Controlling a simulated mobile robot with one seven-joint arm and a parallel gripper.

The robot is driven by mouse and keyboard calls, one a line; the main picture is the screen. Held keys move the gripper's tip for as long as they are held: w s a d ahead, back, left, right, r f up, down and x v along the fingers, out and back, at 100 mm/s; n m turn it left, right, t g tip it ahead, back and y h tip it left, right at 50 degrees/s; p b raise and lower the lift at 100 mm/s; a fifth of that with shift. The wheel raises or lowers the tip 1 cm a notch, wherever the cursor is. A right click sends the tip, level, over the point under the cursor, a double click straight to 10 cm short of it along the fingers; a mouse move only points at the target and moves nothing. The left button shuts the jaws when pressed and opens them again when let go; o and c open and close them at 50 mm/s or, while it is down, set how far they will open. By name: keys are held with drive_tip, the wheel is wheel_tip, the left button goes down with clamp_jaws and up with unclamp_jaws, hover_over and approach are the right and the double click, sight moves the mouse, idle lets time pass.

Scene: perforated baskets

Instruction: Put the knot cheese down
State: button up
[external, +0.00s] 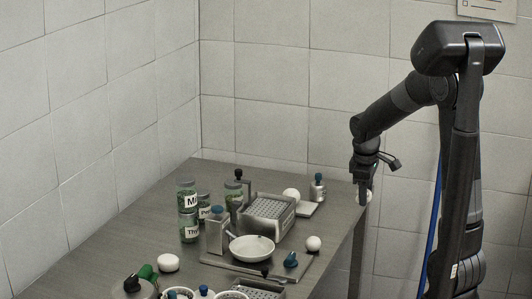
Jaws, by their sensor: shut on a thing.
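My gripper (364,192) points down just beyond the right edge of the table (335,215) in the external view. It is shut on a small whitish rounded thing, the knot cheese (369,195), which is mostly hidden behind the fingers. The held thing is about level with the tabletop or a little above it; the exact gap cannot be told. Other white rounded pieces sit on the table: one (291,194) at the back, one (313,243) near the right edge, one (168,263) at the front left.
A perforated metal basket (268,220) stands mid-table. Labelled jars (188,225), a metal box (217,236), a white bowl (251,248) and a blue-topped shaker (317,188) crowd around it. A grey board (230,263) lies in front. The table's left back is clear.

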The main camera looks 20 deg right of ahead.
drive_tip(key=w+d+m, duration=0.2)
drive_tip(key=w+d, duration=0.2)
hover_over(332, 226)
drive_tip(key=f, duration=0.6)
drive_tip(key=shift+a+f, duration=0.25)
drive_tip(key=shift+s+a+x, duration=0.15)
drive_tip(key=shift+x, duration=0.85)
drive_tip(key=shift+s+a+x, duration=0.1)
drive_tip(key=shift+a+x, duration=0.05)
drive_tip(key=shift+x, duration=0.8)
drive_tip(key=shift+f, duration=0.2)
drive_tip(key=o, duration=1)
